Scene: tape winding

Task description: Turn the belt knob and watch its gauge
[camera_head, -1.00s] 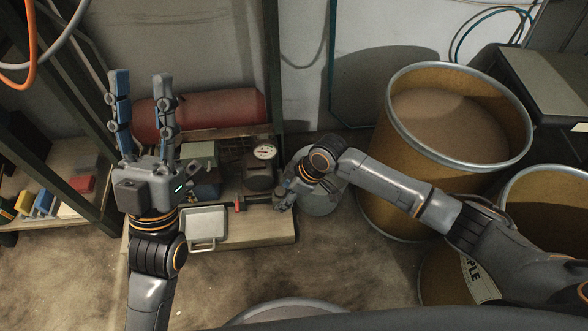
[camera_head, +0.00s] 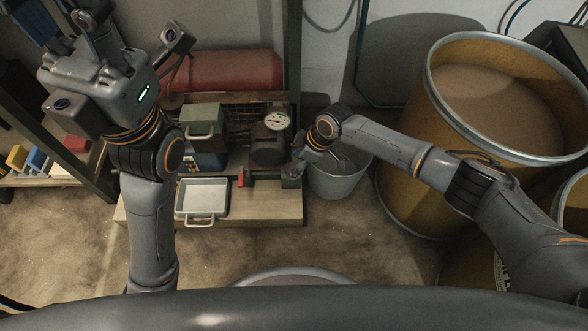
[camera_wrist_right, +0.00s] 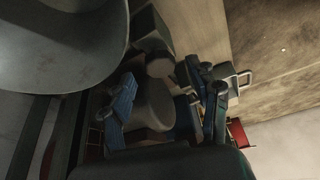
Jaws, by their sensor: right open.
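The gauge (camera_head: 277,121), a round white dial, sits on top of a dark grey machine (camera_head: 268,152) on the low bench. A small red-ended piece (camera_head: 241,178) shows left of my right gripper; I cannot tell whether it is the belt knob. My left gripper (camera_head: 58,14) is raised at the top left, fingers apart and partly cut off.
A metal tray (camera_head: 203,197) lies on the bench, left of the red-ended piece. A grey bucket (camera_head: 338,180) stands right of the bench. A large yellow drum (camera_head: 405,170) stands near my right arm. A red cylinder (camera_head: 235,72) lies behind. The floor in front is bare.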

